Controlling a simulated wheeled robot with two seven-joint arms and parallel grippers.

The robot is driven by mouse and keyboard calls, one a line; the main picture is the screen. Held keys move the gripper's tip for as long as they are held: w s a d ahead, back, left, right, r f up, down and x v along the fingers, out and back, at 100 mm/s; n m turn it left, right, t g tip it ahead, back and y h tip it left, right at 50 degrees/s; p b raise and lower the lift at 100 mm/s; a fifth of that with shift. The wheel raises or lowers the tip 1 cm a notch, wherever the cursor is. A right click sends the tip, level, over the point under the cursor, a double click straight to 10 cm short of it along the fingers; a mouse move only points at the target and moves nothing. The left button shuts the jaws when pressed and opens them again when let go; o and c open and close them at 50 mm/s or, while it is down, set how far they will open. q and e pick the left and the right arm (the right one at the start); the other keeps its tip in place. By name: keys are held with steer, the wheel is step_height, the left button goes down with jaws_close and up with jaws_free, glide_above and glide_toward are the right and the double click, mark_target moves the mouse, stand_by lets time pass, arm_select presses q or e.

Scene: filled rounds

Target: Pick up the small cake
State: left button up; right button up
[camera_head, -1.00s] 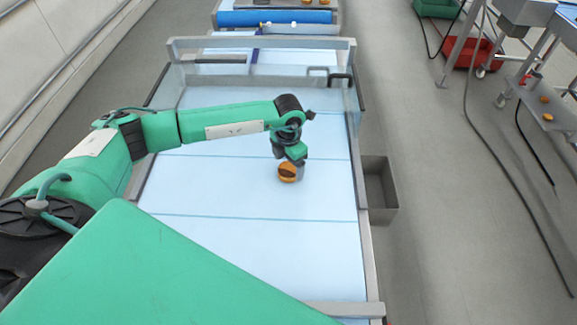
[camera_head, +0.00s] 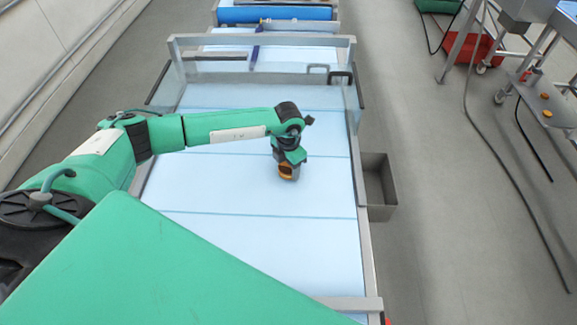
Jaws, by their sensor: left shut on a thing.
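The small cake (camera_head: 286,169) is a little orange-brown round on the pale blue belt (camera_head: 260,200). My left gripper (camera_head: 287,172) points down over it and is shut on it. The gripper hides much of the cake, and I cannot tell whether it touches the belt. My right gripper does not show.
A low metal frame (camera_head: 262,41) crosses the belt at the back. An empty grey bin (camera_head: 379,186) hangs at the belt's right side. The belt around the gripper is clear. A metal trolley (camera_head: 545,100) stands at the far right.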

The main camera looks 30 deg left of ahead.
arm_select(q)
steer(key=shift+r, duration=0.15)
step_height(320, 180, up, 20)
steer(key=b, duration=0.6)
stand_by(0.6)
